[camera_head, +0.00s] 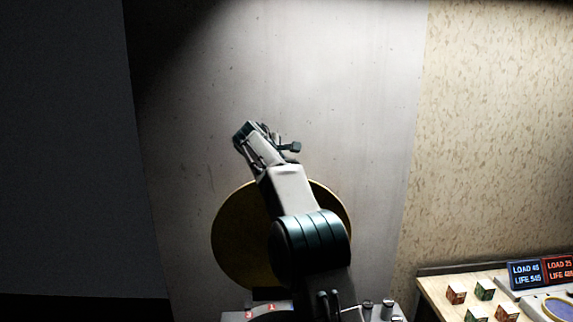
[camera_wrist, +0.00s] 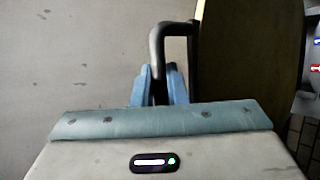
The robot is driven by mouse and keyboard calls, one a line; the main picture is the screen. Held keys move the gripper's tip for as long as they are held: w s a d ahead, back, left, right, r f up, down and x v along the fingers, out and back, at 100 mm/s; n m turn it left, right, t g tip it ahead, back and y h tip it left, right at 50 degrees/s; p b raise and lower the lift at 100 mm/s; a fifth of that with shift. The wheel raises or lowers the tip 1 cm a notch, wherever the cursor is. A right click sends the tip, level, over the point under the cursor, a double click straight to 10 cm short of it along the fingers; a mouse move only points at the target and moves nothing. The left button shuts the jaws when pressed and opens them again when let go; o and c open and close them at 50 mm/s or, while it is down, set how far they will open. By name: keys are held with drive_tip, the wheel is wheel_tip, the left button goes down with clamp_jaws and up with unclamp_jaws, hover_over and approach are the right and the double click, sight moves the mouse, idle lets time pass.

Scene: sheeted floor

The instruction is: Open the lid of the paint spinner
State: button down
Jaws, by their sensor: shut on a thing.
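The lid (camera_head: 230,240) of the paint spinner is a round, brownish-gold disc. It stands raised on edge behind my arm, above the grey body of the spinner (camera_head: 262,313). My arm covers part of the disc. In the wrist view the lid (camera_wrist: 245,50) shows as a brown plate on the right, with a black bent handle (camera_wrist: 172,27) on its near side. My gripper (camera_wrist: 159,85) is shut on the handle, its blue fingers on either side of the black bar. The fingertips are hard to make out in the head view.
At the lower right, a wooden table (camera_head: 440,288) holds several small patterned cubes (camera_head: 456,293) and a blue display (camera_head: 524,273) beside a red one (camera_head: 559,270). A pale, stained wall (camera_head: 370,90) stands behind the lid. The left side is dark.

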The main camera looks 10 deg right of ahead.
drive_tip(key=shift+w+d, duration=0.15)
drive_tip(key=shift+w, duration=0.6)
drive_tip(key=c, duration=1.5)
unclamp_jaws()
drive_tip(key=shift+o, duration=0.2)
drive_tip(key=b+v, duration=0.3)
drive_tip(key=v, duration=1.1)
